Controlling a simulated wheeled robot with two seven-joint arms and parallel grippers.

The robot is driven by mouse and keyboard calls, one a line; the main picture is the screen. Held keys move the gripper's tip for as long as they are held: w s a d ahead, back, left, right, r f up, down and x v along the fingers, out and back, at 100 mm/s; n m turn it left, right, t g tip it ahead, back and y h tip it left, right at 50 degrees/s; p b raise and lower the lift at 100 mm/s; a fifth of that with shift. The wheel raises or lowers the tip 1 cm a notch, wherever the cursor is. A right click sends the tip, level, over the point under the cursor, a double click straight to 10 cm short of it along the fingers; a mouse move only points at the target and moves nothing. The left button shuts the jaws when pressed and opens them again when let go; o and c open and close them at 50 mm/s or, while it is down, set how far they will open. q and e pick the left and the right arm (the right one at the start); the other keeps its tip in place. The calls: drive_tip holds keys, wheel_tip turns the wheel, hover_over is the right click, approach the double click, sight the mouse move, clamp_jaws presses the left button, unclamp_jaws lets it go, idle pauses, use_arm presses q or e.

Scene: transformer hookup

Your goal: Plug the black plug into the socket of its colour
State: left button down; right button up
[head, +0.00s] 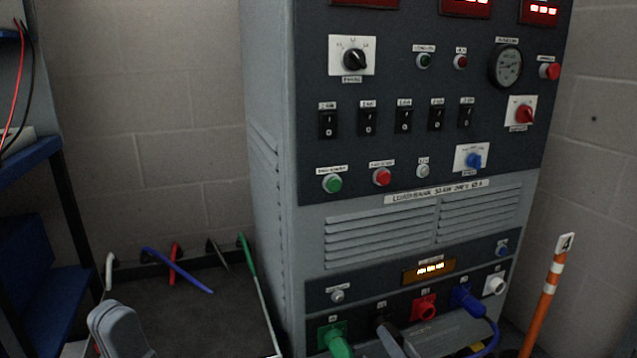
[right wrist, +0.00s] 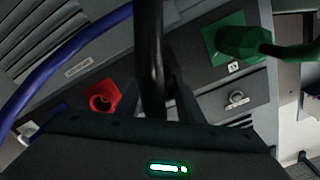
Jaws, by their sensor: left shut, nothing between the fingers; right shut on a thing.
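The black plug (right wrist: 150,85) is held by my right gripper (right wrist: 165,105), which is shut on it, with its black cable running up the right wrist view. In the head view my right gripper (head: 393,342) is at the black socket (head: 381,326), between the green and red sockets on the low panel. The gripper covers most of the plug and socket, so I cannot tell how far the plug is in. My left gripper (head: 118,328) is shut and empty at the lower left, away from the panel.
A green plug (head: 338,342) sits in the green socket and a blue plug (head: 468,300) in the blue one. The red socket (head: 425,308) and white socket (head: 494,285) are empty. A cable rack (head: 180,255) stands left; an orange post (head: 545,295) stands right.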

idle(0.4)
drive_tip(key=shift+r+m+p, duration=0.1)
drive_tip(key=shift+m+p, duration=0.5)
drive_tip(key=shift+m, duration=0.4)
drive_tip(key=m+p, duration=0.1)
drive_tip(key=m, duration=0.1)
drive_tip(key=shift+m, duration=0.9)
